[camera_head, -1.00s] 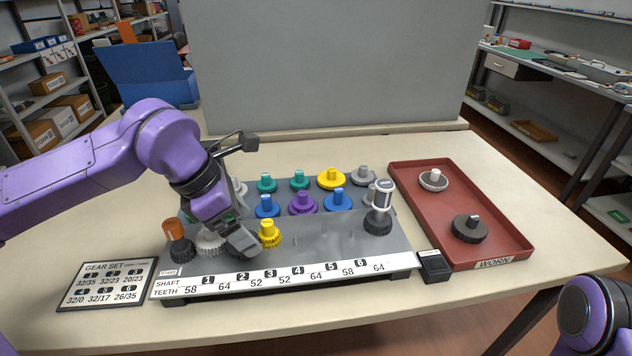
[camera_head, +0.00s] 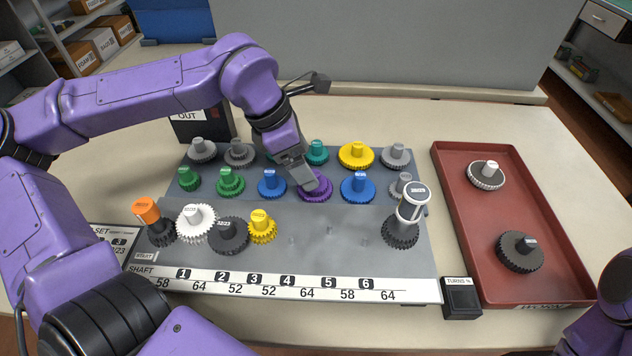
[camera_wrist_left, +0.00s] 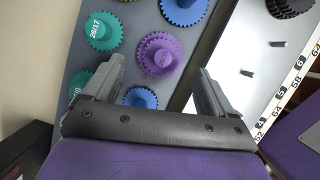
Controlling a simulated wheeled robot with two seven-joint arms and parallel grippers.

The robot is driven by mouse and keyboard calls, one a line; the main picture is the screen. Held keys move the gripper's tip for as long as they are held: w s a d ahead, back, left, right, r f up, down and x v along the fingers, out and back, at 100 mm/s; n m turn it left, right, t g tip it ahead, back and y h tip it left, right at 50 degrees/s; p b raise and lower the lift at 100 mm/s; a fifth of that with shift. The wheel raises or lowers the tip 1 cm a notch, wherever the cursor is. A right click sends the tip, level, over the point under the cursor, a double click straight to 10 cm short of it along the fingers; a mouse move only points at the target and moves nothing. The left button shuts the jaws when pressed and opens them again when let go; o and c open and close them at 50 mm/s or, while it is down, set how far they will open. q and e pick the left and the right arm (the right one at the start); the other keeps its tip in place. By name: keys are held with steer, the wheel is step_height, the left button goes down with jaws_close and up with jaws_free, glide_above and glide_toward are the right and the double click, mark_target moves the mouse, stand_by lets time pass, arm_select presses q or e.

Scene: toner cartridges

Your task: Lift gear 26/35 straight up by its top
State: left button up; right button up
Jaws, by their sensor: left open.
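A purple gear (camera_head: 318,193) with a raised hub stands in the front row of the rack; its label is too small to read, so I cannot confirm it as 26/35. It also shows in the left wrist view (camera_wrist_left: 158,55), framed between the fingertips. My left gripper (camera_head: 308,180) is open at this gear and partly hides it in the head view. In the left wrist view the open fingers (camera_wrist_left: 162,68) are apart with nothing held; the gear appears beyond the tips. My right gripper is out of view; only part of my right arm shows.
Blue gears (camera_head: 271,184) (camera_head: 357,187) flank the purple one closely; a teal gear (camera_head: 317,153) stands behind. White (camera_head: 196,222), dark (camera_head: 229,236) and yellow (camera_head: 262,227) gears stand on the front plate, right of an orange-topped piece (camera_head: 147,211). A red tray (camera_head: 490,225) holds two gears.

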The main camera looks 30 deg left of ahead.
arm_select(q)
steer(key=x, duration=0.6)
steer(key=shift+d+r+b, duration=0.1)
steer(key=shift+d+b, duration=0.05)
steer(key=shift+b, duration=0.15)
steer(key=shift+s, duration=0.1)
steer(key=c, duration=0.8)
steer(key=shift+c, duration=0.2)
